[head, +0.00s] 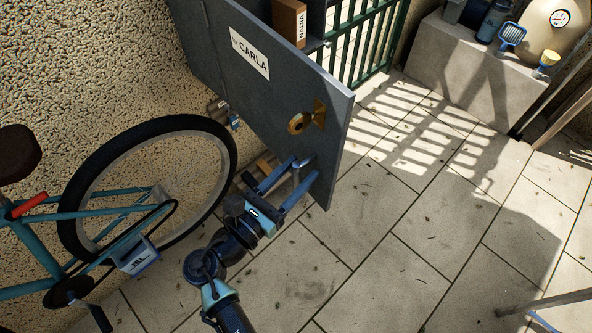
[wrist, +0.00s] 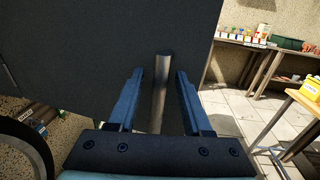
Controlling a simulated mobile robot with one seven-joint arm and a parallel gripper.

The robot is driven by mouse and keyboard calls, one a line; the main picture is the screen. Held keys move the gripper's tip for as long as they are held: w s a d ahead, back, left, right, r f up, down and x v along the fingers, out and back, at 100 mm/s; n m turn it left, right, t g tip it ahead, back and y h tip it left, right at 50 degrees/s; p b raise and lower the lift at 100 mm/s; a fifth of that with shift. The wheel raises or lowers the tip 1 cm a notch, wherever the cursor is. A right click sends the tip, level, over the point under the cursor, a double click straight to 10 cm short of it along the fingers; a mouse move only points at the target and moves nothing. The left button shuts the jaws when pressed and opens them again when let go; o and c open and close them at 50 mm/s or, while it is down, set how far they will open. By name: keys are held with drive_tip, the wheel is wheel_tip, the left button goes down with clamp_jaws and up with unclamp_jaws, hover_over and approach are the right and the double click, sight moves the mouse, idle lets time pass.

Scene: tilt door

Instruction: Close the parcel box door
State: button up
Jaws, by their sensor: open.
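The parcel box door (head: 275,95) is a dark grey panel standing open, seen at a slant in the head view. It carries a white label reading CARLA (head: 249,53) and a brass lock fitting (head: 309,119). In the wrist view the door (wrist: 90,50) fills the upper left. A metal bar handle (wrist: 160,95) is near its lower edge. My gripper (head: 302,168) is open at the door's lower corner. In the wrist view its two fingers (wrist: 160,75) lie on either side of the handle, with gaps showing on both sides.
A brown parcel (head: 289,22) labelled NADIA sits behind the door's top edge. A teal bicycle (head: 130,210) leans by the wall at left. A green gate (head: 365,45) and a stone block (head: 470,70) with items stand behind. Paved floor (head: 400,240) at right is mostly free.

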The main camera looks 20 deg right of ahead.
clamp_jaws()
idle(1.4)
